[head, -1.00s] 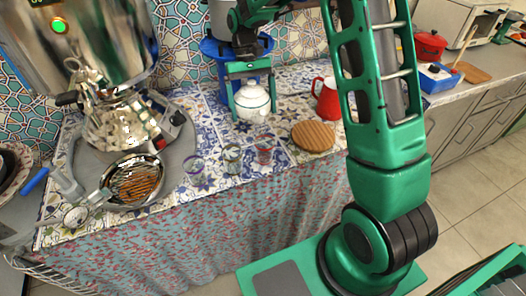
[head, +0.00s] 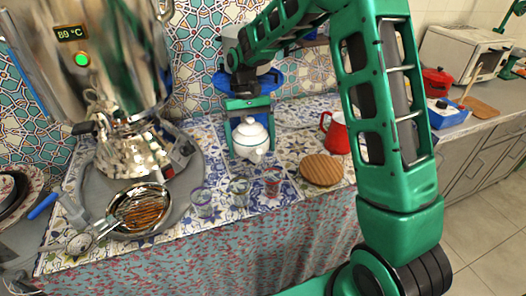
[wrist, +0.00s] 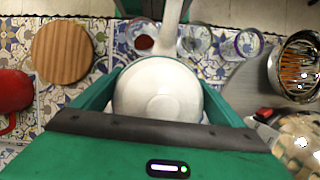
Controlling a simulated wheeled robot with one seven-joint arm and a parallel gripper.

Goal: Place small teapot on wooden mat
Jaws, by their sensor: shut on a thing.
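The small white teapot (head: 251,140) is between the fingers of my gripper (head: 250,153), which is shut on its sides. In the wrist view the teapot (wrist: 158,95) shows from above, its lid in the middle and its spout toward the top edge. Whether its base touches the tiled counter cannot be told. The round wooden mat (head: 322,170) lies flat and bare on the counter, right of the teapot and a little nearer the front edge. The mat also shows at the upper left of the wrist view (wrist: 62,53).
Several small glasses (head: 240,190) stand in front of the teapot. A red pitcher (head: 337,133) stands behind the mat. A blue stand (head: 268,82) is behind my gripper. A large metal samovar (head: 95,60) and a strainer (head: 140,208) are at left.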

